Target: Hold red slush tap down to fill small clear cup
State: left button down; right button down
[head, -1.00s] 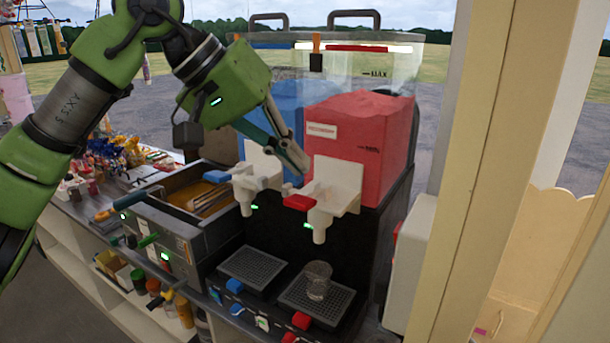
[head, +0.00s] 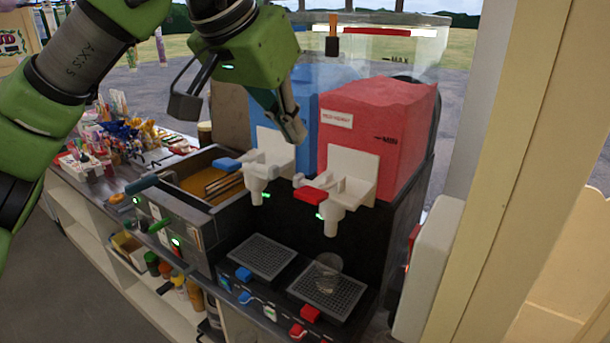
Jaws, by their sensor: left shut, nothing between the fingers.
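The red slush tap (head: 338,196) is a white spout with a red lever (head: 310,195), on the front of the red slush tank (head: 378,135). The small clear cup (head: 328,268) stands upright on the right drip tray (head: 350,293), roughly below the red tap's spout, and looks empty. My left gripper (head: 294,135) is shut and empty. It points down in front of the tanks, above and a little left of the red lever, and looks apart from it. My right gripper is not in view.
A blue tap lever (head: 227,164) is left of the red tap, with its own drip tray (head: 263,256). A counter unit with an open bin (head: 205,183) stands left of the machine. A cream post (head: 505,150) bounds the right side.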

pick_arm(q)
jog(key=p, duration=0.2)
send_over(312, 191)
jog(key=s, duration=0.1)
jog(key=f, duration=0.6)
jog(key=shift+s+a, duration=0.1)
jog(key=shift+a, duration=0.2)
jog(key=shift+s+a+f+p, duration=0.1)
jog(key=shift+f+p, duration=0.15)
jog(key=shift+f, duration=0.4)
jog(key=shift+s+a+f+p, duration=0.1)
jog(key=shift+f+p, duration=0.1)
jog(key=shift+f, duration=0.4)
jog(key=shift+s+a+f, duration=0.15)
jog(key=shift+f, duration=0.45)
jog(key=shift+f, duration=0.1)
